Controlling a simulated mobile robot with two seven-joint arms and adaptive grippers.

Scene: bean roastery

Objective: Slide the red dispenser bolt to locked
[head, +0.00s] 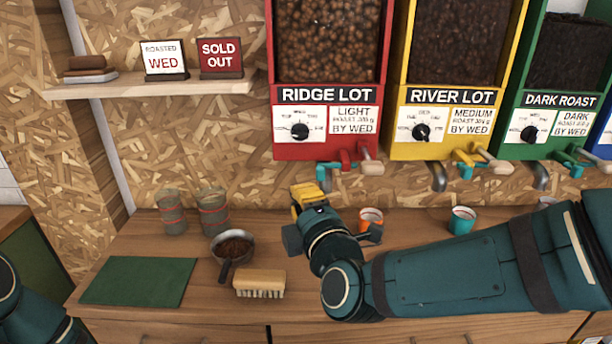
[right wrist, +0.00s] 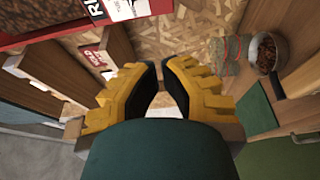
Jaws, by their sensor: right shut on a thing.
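The red dispenser (head: 327,150), labelled RIDGE LOT, hangs on the wall. Under it show a red bracket (head: 347,158) and a teal piece (head: 324,176) that looks like the bolt's tab. My right gripper (head: 308,194) is just below and left of this teal piece, with yellow fingers. Contact cannot be made out. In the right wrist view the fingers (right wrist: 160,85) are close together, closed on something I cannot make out. The dispenser's red edge (right wrist: 60,28) is at upper left there. My left gripper is out of view; only part of its arm shows at lower left.
Yellow (head: 395,148) and green (head: 508,148) dispensers hang to the right.

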